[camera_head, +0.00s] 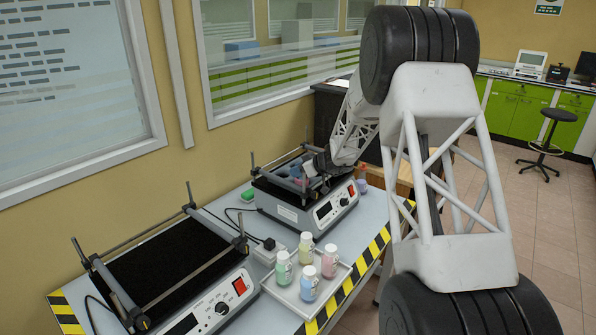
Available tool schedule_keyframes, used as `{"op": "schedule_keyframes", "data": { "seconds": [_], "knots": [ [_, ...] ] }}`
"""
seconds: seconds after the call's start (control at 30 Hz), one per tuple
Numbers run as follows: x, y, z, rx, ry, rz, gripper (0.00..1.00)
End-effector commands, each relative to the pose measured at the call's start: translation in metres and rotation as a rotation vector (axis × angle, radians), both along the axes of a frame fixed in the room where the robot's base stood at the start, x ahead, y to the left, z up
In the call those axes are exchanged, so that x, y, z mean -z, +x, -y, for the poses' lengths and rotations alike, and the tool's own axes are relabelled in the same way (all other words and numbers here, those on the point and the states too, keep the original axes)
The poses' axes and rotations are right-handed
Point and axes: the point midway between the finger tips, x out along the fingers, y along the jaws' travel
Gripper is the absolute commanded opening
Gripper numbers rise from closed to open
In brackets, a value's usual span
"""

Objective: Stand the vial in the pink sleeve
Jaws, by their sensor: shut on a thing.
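My gripper (320,165) is small and far off in the camera view, over the far shaker (308,205) at the back of the bench. It is shut on a small pale thing (310,169), most likely the vial, held at the shaker's top. The fingers and most of the vial are too small or hidden to make out. Blue and pinkish shapes show on the shaker's platform just below and beside the gripper. I cannot tell which is the pink sleeve, nor whether the vial touches it.
A tray (290,297) with several capped, coloured bottles stands at the bench's front. A near shaker (165,260) with a black, empty top is at left. Bars frame both shaker tops.

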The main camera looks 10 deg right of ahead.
Motion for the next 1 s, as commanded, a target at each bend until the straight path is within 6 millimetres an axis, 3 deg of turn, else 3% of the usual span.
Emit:
{"op": "schedule_keyframes", "data": {
  "seconds": [0.2,0.23,0.4,1.0],
  "knots": [
    [0.0027,0.0,0.0,0.0,0.0,-0.001,0.06],
    [0.003,0.0,0.0,0.0,0.0,-0.001,0.31],
    [0.0026,0.0,0.0,0.0,0.0,0.0,0.55],
    [-0.0054,-0.0049,0.0078,0.0,0.0,0.0,0.55]
  ]
}}
